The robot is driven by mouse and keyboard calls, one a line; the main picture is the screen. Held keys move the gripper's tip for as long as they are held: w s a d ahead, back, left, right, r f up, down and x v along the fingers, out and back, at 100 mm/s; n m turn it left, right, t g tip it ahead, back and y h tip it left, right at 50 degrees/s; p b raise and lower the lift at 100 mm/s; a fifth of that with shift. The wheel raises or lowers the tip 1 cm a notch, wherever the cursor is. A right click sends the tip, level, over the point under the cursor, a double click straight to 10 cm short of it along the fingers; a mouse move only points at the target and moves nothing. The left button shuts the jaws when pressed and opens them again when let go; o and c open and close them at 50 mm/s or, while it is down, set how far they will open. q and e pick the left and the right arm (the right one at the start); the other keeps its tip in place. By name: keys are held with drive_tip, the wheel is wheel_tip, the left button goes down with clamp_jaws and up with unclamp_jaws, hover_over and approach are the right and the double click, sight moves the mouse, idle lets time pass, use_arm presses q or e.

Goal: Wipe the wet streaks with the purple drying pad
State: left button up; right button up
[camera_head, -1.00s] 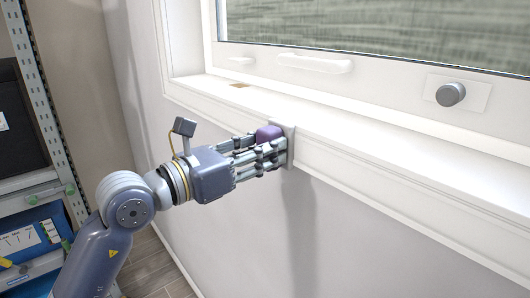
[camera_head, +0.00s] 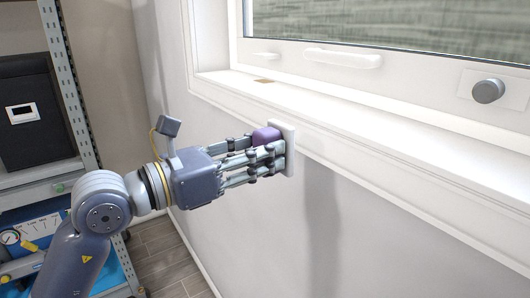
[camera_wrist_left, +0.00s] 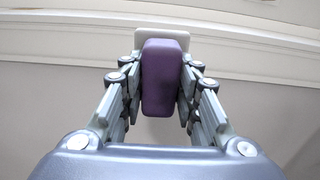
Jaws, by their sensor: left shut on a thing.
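The drying pad has a purple grip block (camera_head: 265,136) and a pale flat plate (camera_head: 287,148). My left gripper (camera_head: 270,158) is shut on the purple block, with fingers on both sides of it. The pad's plate faces the wall (camera_head: 365,230) just below the window sill; I cannot tell whether it touches. In the left wrist view the purple block (camera_wrist_left: 161,78) stands between the fingers, with the pale plate (camera_wrist_left: 176,38) behind it. I cannot make out any wet streaks. My right gripper is not in view.
The white window sill (camera_head: 400,125) juts out above and to the right of the pad. A metal rack (camera_head: 75,90) with a black box (camera_head: 35,125) stands at the left.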

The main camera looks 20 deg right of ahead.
use_arm(q)
drive_tip(key=v, duration=0.3)
drive_tip(key=shift+b, duration=0.35)
drive_tip(key=shift+a, duration=0.1)
idle(0.8)
